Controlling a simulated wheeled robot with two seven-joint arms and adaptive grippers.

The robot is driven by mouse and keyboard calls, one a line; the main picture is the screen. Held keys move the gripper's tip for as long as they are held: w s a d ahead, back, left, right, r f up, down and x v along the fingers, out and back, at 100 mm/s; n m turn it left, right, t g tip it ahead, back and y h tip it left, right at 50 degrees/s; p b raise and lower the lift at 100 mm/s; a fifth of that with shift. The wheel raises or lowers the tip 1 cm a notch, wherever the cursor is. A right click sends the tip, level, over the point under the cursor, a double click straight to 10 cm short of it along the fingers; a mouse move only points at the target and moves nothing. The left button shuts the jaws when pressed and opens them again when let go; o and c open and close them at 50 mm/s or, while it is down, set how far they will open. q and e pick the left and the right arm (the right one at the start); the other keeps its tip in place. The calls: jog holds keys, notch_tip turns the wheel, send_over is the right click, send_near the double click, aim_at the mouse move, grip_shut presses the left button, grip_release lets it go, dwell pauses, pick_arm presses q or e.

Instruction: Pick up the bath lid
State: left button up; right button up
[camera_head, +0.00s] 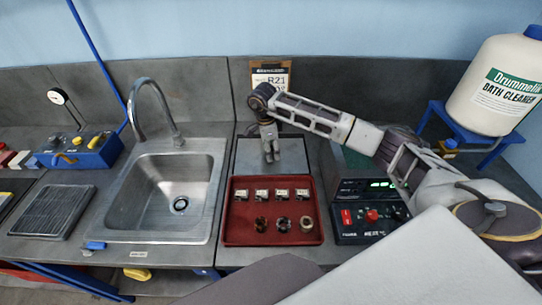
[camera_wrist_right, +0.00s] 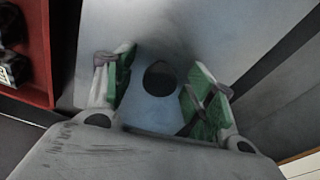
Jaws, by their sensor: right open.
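The bath lid looks to be the flat pale grey plate (camera_head: 295,152) lying on the bench behind the red tray. In the right wrist view the plate (camera_wrist_right: 155,28) fills the middle, with a dark round knob or hole (camera_wrist_right: 160,78) showing between my fingers. My right gripper (camera_head: 271,155) points down over the plate. In the wrist view its green-padded fingers (camera_wrist_right: 162,92) are spread on either side of the dark round spot, with nothing gripped. I cannot tell the exact height of the fingertips above the plate. My left gripper is out of view.
The red tray (camera_head: 233,232) with several small parts lies in front of the plate. A control box with a green display (camera_head: 369,212) stands to the right, partly under my right arm. A sink (camera_head: 197,215) is to the left. A cleaner jug (camera_head: 492,95) stands at back right.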

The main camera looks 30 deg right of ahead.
grip_shut()
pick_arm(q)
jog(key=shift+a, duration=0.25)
pick_arm(e)
jog(key=shift+r, duration=0.1)
notch_tip(320, 180, up, 9)
jog(key=shift+f+b, duration=0.1)
jog(key=shift+b, duration=0.6)
jog(key=shift+r, duration=0.5)
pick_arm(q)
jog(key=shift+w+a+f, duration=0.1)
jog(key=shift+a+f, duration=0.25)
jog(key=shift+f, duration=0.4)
pick_arm(e)
jog(key=shift+r, duration=0.1)
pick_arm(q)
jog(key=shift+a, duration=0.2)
